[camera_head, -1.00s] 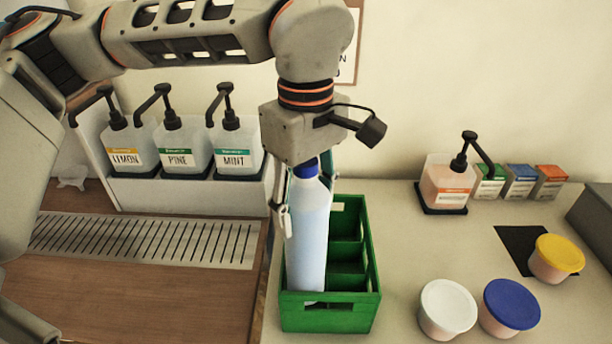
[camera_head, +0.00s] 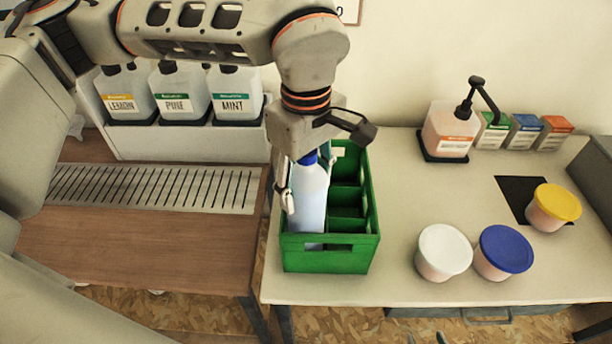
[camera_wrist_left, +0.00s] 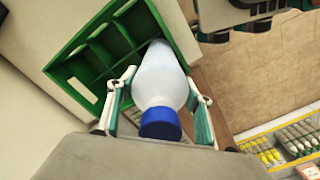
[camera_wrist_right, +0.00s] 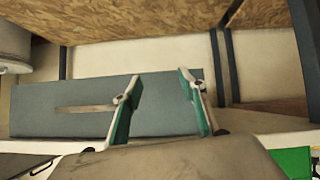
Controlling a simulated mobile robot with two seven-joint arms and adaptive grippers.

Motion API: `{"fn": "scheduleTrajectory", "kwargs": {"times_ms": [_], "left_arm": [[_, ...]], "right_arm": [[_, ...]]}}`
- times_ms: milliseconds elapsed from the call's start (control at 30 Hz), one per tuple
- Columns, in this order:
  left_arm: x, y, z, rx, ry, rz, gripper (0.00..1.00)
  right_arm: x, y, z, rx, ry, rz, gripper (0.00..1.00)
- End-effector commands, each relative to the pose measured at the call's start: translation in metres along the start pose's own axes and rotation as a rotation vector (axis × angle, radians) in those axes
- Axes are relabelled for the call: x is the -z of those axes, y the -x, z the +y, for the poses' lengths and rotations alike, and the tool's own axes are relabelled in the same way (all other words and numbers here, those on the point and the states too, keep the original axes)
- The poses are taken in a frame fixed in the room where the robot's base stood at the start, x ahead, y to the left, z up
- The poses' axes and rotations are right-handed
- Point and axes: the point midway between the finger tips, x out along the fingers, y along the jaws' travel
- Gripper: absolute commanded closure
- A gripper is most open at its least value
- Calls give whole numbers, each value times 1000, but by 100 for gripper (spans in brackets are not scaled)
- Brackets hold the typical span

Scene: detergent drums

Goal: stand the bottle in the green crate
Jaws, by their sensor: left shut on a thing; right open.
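The pale bottle (camera_head: 310,205) with a blue cap stands about upright in the front left compartment of the green crate (camera_head: 330,262). Its lower part is hidden by the crate's front wall; I cannot tell whether its base touches the floor. My left gripper (camera_head: 307,188) is shut on the bottle's upper part from above. In the left wrist view the bottle (camera_wrist_left: 160,75) sits between both fingers, its cap towards the camera, with empty crate compartments (camera_wrist_left: 95,62) beside it.
Three labelled pump dispensers (camera_head: 181,95) stand in a white rack at the back left. An orange-labelled dispenser (camera_head: 450,130), small boxes (camera_head: 525,130) and tubs with white (camera_head: 444,250), blue (camera_head: 505,250) and yellow (camera_head: 555,205) lids are on the right.

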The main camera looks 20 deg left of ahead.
Motion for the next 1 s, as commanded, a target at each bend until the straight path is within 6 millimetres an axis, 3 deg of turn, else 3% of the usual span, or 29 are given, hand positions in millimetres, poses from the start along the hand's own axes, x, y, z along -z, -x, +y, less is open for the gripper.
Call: {"fn": "scheduleTrajectory", "kwargs": {"times_ms": [267,300,333,767,1000], "left_arm": [[0,-2,1,-4,0,0,100],[0,-2,0,-1,0,0,39],[0,-2,0,-1,0,0,33],[0,4,0,-2,0,1,33],[1,43,2,-6,2,3,33]], "right_arm": [[-2,-1,0,-1,1,-2,58],[-1,-1,0,-1,2,-1,58],[-1,-1,1,-1,2,-1,58],[2,0,2,-2,1,2,58],[2,0,1,-2,0,3,58]]}}
